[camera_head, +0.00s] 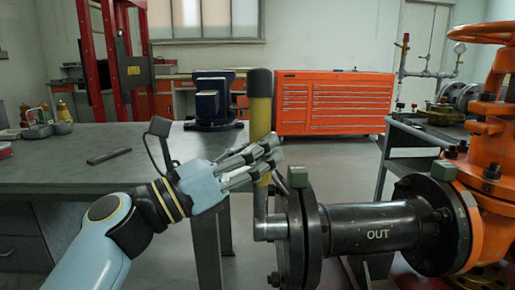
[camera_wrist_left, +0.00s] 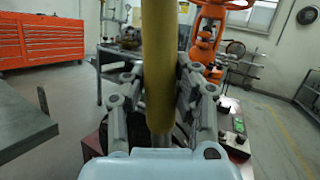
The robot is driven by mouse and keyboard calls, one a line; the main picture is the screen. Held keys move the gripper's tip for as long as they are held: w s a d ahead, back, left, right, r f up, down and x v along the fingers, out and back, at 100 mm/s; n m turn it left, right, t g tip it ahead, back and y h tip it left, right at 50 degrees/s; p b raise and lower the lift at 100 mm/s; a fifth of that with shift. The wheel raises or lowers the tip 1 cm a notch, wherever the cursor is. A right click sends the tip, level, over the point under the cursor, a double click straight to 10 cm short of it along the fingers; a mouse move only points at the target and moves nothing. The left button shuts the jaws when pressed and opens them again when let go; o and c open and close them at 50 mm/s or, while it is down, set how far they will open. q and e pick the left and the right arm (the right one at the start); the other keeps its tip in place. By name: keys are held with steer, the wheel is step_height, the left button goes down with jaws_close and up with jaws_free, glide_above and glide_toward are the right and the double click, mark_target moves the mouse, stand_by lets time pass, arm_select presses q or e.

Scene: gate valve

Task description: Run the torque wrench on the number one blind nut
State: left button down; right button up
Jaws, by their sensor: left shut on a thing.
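A yellow torque wrench (camera_head: 260,112) with a black grip end stands upright in the head view. Its lower end meets a socket (camera_head: 270,230) at the left face of the black blind flange (camera_head: 294,258) on the pipe marked OUT. My left gripper (camera_head: 266,162) is shut around the yellow shaft partway down. In the left wrist view the yellow shaft (camera_wrist_left: 158,70) runs between both fingers. The nut under the socket is hidden. A green-capped stud (camera_head: 298,177) sits at the flange top. My right gripper is not in view.
A grey workbench (camera_head: 60,165) stands at the left with a blue vise (camera_head: 212,98) and a dark bar (camera_head: 109,156). An orange tool chest (camera_head: 334,102) is behind. The orange gate valve (camera_head: 492,150) stands at the right. Open floor lies between bench and chest.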

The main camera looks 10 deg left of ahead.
arm_select(q)
steer(key=shift+r, duration=0.15)
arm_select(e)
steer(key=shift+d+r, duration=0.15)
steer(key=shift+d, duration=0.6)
arm_select(q)
steer(key=shift+d, duration=0.1)
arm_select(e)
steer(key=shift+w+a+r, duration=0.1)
arm_select(q)
steer(key=shift+p, duration=0.3)
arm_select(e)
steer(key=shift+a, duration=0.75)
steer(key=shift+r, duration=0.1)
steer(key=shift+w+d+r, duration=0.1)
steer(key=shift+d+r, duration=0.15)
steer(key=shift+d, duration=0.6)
